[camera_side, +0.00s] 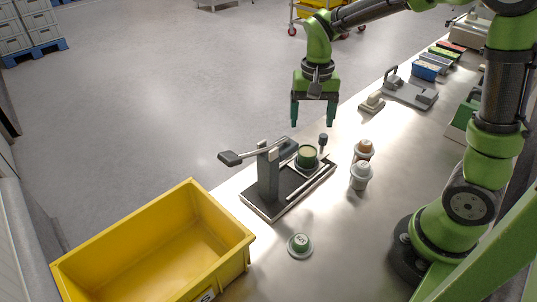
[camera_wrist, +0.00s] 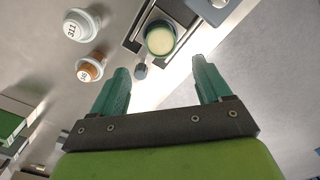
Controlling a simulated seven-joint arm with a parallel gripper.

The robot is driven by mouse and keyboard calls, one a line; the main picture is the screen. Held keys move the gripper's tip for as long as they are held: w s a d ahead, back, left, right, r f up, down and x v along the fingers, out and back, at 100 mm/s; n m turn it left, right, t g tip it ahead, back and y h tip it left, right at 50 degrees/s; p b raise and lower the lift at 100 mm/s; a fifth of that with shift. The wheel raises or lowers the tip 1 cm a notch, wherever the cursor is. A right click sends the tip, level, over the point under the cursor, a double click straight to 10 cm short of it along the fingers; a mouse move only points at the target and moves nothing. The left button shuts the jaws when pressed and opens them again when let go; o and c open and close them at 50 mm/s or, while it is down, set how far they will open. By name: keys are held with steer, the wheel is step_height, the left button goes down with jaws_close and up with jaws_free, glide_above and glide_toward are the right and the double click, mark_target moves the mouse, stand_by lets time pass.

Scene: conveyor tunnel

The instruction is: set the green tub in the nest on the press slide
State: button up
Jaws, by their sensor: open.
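The green tub (camera_side: 307,156), with a pale cream top, stands upright on the slide of the hand press (camera_side: 268,180). It appears to sit in the round nest there, whose rim is mostly hidden beneath it. In the wrist view the tub (camera_wrist: 160,39) shows from above, beyond the fingertips, with the dark press slide (camera_wrist: 136,40) around it. My gripper (camera_side: 313,118) is open and empty, above and apart from the tub. Its two green fingers (camera_wrist: 160,66) point down with nothing between them.
A white-and-grey lidded pot (camera_side: 361,177) and an orange-topped one (camera_side: 364,149) stand right of the press. A small green-and-white round piece (camera_side: 299,244) lies in front. A yellow crate (camera_side: 160,250) is at left front. The press lever (camera_side: 240,156) sticks out left. Bare bench lies at front right.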

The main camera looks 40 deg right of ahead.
steer(key=s+a+r+n+t+y, duration=0.2)
steer(key=s+a+r+n+t, duration=0.3)
steer(key=s, duration=0.7)
step_height(320, 180, up, 4)
steer(key=shift+r+t, duration=0.2)
steer(key=shift+t, duration=0.9)
